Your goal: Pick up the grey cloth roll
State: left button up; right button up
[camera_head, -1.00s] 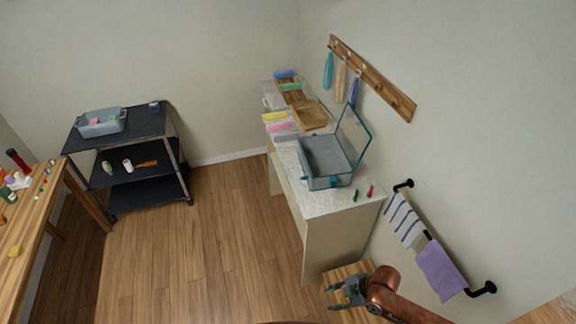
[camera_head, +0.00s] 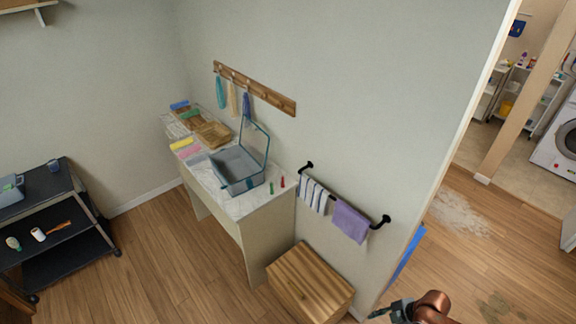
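A small greyish cloth piece (camera_head: 195,159) lies on the white-topped table (camera_head: 232,207), next to a pink cloth (camera_head: 189,151) and a yellow cloth (camera_head: 182,143). It is too small to tell for sure whether it is the grey cloth roll. My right gripper (camera_head: 385,313) is at the bottom edge, right of centre, far from the table top and partly cut off by the frame. I cannot tell whether its fingers are open. My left gripper is out of view.
An open clear bin (camera_head: 238,170) and a wicker basket (camera_head: 213,134) stand on the table. A wooden box (camera_head: 310,283) sits on the floor before it. A wall rail holds a purple towel (camera_head: 350,222). A black cart (camera_head: 60,225) stands left. Floor between is clear.

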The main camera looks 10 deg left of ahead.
aim_at(200, 157)
jog(key=u, duration=0.65)
jog(key=i, duration=1.05)
jog(key=u, duration=1.1)
jog(key=i, duration=1.75)
jog(key=z, duration=0.45)
jog(key=i, duration=1.05)
jog(key=z, duration=0.35)
